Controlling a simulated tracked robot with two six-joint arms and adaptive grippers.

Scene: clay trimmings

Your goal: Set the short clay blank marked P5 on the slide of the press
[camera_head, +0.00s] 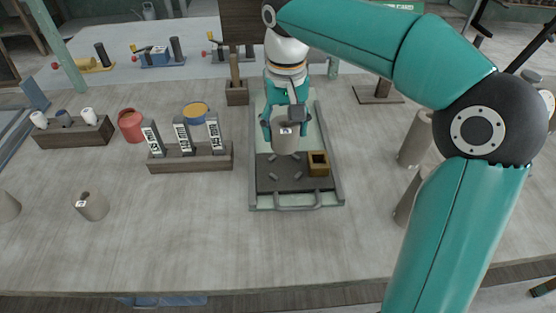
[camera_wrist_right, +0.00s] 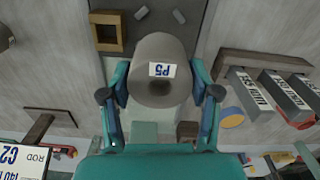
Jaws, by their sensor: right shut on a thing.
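The short grey clay blank (camera_head: 285,139) is upright in my right gripper (camera_head: 285,124). In the right wrist view the blank (camera_wrist_right: 157,45) shows its P5 label, with a finger of my gripper (camera_wrist_right: 160,93) on each side. The press slide (camera_head: 283,187) is a dark plate with small grey stops, in a pale green frame with a front handle. The blank is over the back part of this plate; I cannot tell whether it touches. My left gripper is not in view.
A square wooden box (camera_head: 318,170) sits on the plate's right side, close to the blank. A rack (camera_head: 190,163) with labelled blocks stands left of the press. The front table is clear.

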